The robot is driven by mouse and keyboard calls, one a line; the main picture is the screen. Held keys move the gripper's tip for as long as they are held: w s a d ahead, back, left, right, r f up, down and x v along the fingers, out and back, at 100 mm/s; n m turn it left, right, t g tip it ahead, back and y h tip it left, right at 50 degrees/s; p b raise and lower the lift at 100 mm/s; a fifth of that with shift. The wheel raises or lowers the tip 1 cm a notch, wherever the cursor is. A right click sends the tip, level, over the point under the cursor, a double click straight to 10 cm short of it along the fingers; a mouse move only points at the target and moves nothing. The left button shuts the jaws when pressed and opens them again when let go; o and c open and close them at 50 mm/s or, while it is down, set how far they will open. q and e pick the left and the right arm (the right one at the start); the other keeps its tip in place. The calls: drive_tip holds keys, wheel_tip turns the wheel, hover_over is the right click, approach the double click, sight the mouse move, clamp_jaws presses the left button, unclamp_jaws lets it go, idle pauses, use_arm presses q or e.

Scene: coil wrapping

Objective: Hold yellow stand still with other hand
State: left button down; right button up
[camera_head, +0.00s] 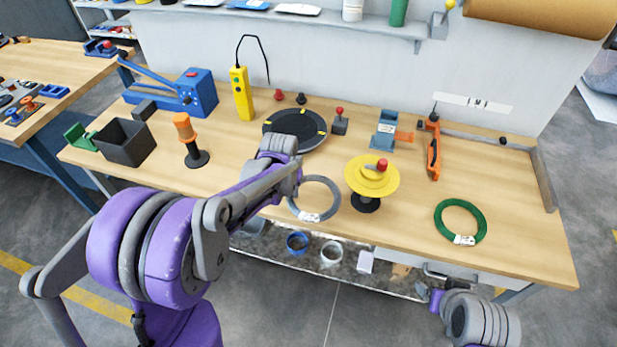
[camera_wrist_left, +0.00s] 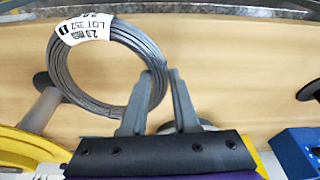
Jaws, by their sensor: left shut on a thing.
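The yellow stand (camera_head: 355,176) has a round yellow disc, a red knob (camera_head: 382,164) on top and a dark round base. It stands right of centre on the bench. In the left wrist view part of its yellow disc (camera_wrist_left: 22,150) shows at the lower left. My left gripper (camera_wrist_left: 162,76) is shut on the edge of the grey wire coil (camera_wrist_left: 62,72), which has a white label. The coil (camera_head: 336,195) is left of the stand in the head view, where my arm hides the fingers. My right arm (camera_head: 480,322) is at the lower right, below the bench edge; its fingers are unclear.
A green wire coil (camera_head: 441,222) lies right of the stand. A black turntable (camera_head: 313,140) is behind my left arm. An orange-handled tool (camera_head: 433,155) lies at the back right. An orange-topped post (camera_head: 186,130) stands to the left.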

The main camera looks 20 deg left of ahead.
use_arm(q)
drive_tip(key=s+a+r+n+y, duration=0.15)
drive_tip(key=s+a+r, duration=0.25)
drive_tip(key=a, duration=0.4)
drive_tip(key=s+a+r+n, duration=0.3)
drive_tip(key=s+a, duration=0.2)
drive_tip(key=a, duration=0.4)
drive_tip(key=w+d+r+m+h, duration=0.1)
drive_tip(key=w+d+r+m, duration=0.3)
drive_tip(key=w+d, duration=1.05)
drive_tip(key=w+d+r, duration=0.1)
drive_tip(key=d, duration=0.7)
drive_tip(key=w+d+r+m, duration=0.1)
drive_tip(key=d+r, duration=0.1)
drive_tip(key=d, duration=0.7)
drive_tip(key=shift+w+r+h, duration=0.15)
drive_tip(key=shift+r+h, duration=0.15)
drive_tip(key=shift+h, duration=0.05)
use_arm(e)
drive_tip(key=shift+s+r, duration=0.1)
use_arm(q)
drive_tip(key=shift+d+m, duration=0.1)
drive_tip(key=shift+m, duration=0.15)
use_arm(e)
drive_tip(key=shift+o, duration=0.2)
